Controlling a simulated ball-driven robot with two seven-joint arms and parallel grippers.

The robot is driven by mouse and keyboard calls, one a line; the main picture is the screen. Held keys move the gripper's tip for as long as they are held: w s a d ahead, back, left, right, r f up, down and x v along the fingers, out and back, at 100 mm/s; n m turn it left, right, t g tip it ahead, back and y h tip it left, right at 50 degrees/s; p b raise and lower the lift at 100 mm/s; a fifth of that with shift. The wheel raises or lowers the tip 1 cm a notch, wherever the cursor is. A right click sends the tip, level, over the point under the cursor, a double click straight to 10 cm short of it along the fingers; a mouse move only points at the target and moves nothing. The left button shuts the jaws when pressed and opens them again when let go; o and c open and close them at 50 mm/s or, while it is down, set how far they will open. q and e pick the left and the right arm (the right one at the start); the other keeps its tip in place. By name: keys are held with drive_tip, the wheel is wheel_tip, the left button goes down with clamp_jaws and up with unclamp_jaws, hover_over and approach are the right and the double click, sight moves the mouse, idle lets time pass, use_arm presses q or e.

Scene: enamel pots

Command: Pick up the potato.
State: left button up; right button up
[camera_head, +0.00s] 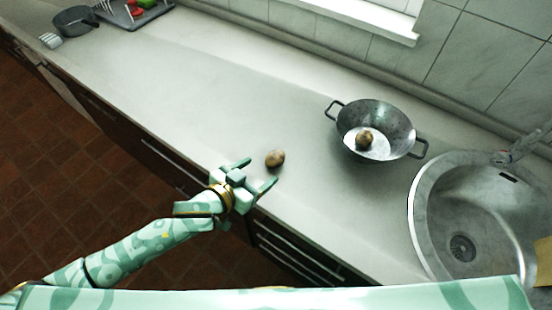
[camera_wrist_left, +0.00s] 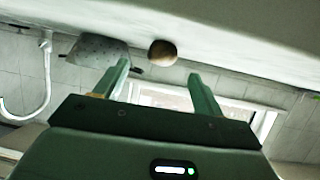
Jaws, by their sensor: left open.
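A brown potato (camera_head: 275,158) lies on the grey counter near its front edge. A second brown, round thing like a potato (camera_head: 365,140) lies inside a dark two-handled pan (camera_head: 398,122) farther right. My left gripper (camera_head: 259,172) is open and empty at the counter's front edge, its fingers pointing toward the potato on the counter. In the left wrist view the potato (camera_wrist_left: 162,53) shows just beyond the gap between the open fingertips (camera_wrist_left: 159,68), apart from them. The pan (camera_wrist_left: 98,50) shows there to its left. My right gripper is in neither view.
A round metal sink (camera_head: 425,215) with a tap (camera_head: 520,147) is at the right. A dark pot (camera_head: 75,22) and a rack (camera_head: 128,14) with coloured items stand at the far left. The counter (camera_head: 200,95) between is clear.

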sight(270, 161)
use_arm(q)
drive_tip(key=shift+x, duration=0.9)
drive_tip(key=b+x, duration=0.2)
drive_tip(key=x, duration=0.3)
drive_tip(key=shift+w+a+r, duration=0.1)
drive_tip(key=shift+w, duration=0.2)
drive_tip(key=shift+r, duration=0.1)
drive_tip(key=shift+c, duration=0.9)
drive_tip(key=c, duration=0.9)
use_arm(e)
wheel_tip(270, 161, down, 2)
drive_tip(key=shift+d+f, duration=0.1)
